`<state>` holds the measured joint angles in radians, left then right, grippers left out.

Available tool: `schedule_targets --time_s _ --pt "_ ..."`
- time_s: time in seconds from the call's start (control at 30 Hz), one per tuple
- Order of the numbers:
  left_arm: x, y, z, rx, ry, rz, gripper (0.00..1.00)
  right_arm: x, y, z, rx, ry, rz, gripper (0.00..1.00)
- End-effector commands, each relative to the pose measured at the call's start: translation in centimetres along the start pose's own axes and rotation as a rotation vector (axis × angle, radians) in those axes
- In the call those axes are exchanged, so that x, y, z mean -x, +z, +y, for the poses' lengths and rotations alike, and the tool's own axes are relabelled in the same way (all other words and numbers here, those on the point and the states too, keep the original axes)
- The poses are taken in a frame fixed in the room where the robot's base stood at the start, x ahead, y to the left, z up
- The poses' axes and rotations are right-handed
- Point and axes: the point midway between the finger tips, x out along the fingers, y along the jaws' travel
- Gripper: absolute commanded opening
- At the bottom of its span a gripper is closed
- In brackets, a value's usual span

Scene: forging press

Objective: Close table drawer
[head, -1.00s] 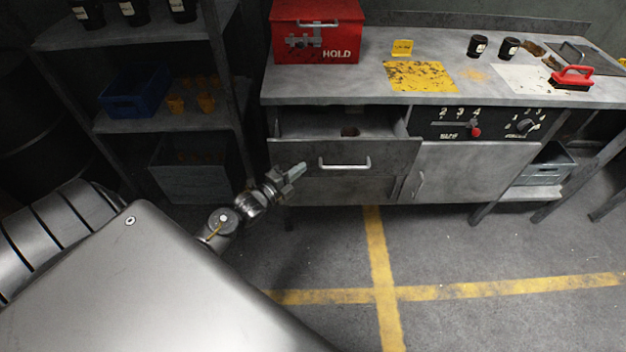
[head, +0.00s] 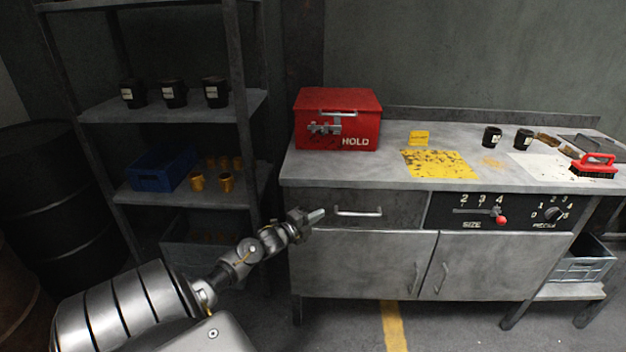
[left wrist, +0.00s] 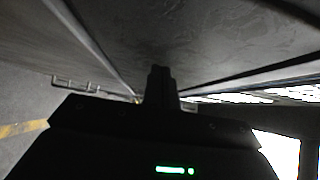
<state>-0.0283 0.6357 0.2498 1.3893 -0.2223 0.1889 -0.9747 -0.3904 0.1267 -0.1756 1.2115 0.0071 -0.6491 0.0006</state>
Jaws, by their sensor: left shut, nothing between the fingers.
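The table drawer (head: 395,209) is in the metal workbench, left of the control panel. Its front looks flush with the bench face, so it appears closed. It has a pale bar handle (head: 358,211). My left gripper (head: 316,216) is shut and empty, at the left part of the drawer front, left of the handle. Whether it touches the front I cannot tell. In the left wrist view the shut fingers (left wrist: 161,85) point along a grey metal surface. My right gripper is in neither view.
The bench top (head: 340,173) carries a red HOLD box (head: 350,105), two dark cups, a yellow sign and a red brush (head: 594,168). Cabinet doors (head: 362,262) are below the drawer. A shelf rack (head: 185,108) stands at left, with a black drum (head: 60,200) beside it.

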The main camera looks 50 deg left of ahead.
Motion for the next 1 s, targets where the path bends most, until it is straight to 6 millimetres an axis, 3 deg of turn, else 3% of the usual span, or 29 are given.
schedule_targets --time_s 0.23,0.73,0.83,1.0 --pt "-0.8 0.8 -0.1 -0.001 -0.001 -0.002 0.00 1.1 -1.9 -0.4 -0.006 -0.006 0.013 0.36" --pt "-0.9 1.2 -0.7 -0.005 -0.009 -0.011 0.00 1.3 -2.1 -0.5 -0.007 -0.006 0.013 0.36" --pt "-0.8 1.0 -0.8 -0.005 -0.010 -0.009 0.00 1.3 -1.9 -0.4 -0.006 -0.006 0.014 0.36" --pt "-0.4 -0.2 -0.9 -0.003 -0.008 -0.002 0.00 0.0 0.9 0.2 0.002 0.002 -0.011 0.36"
